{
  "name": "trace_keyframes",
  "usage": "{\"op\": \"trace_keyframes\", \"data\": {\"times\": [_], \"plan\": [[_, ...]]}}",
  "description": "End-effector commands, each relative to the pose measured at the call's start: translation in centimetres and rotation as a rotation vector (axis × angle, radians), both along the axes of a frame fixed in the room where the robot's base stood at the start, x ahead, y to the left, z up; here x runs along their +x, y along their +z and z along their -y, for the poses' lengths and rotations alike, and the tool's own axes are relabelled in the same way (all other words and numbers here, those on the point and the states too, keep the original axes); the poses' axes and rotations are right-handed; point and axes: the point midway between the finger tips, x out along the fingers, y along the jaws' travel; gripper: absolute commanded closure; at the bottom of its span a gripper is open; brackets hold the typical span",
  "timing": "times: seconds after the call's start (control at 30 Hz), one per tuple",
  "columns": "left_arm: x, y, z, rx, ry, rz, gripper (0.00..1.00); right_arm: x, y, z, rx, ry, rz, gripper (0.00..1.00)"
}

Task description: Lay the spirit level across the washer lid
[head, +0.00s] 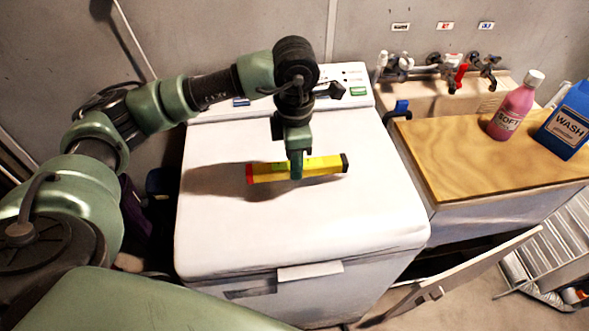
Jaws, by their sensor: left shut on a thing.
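The yellow spirit level (325,167) has a red end on the left and a dark end on the right. It lies left to right over the middle of the white washer lid (330,225). My left gripper (296,172) comes down from above and is shut on the level near its middle. The level's underside is hidden, so I cannot tell whether it touches the lid or is held just above it. A shadow falls on the lid to its left. My right gripper is not in view.
A wooden counter (440,150) stands right of the washer, with a pink bottle (512,110) and a blue wash container (568,125) on it. Taps (445,68) are on the back wall. The lid's front and right are clear. A ladder (550,250) lies at the right.

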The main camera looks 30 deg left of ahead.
Motion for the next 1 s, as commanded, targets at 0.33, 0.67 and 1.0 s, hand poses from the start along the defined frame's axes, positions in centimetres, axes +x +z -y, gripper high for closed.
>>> {"op": "trace_keyframes", "data": {"times": [0.33,0.67,1.0], "plan": [[0.0,-3.8,0.0,0.0,0.0,-0.001,1.0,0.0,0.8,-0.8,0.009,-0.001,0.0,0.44],[0.0,-4.3,0.0,-0.001,0.0,-0.001,1.0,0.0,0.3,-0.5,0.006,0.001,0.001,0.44],[0.0,-4.1,0.0,0.0,0.0,-0.001,0.48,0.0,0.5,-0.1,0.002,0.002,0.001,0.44]]}}
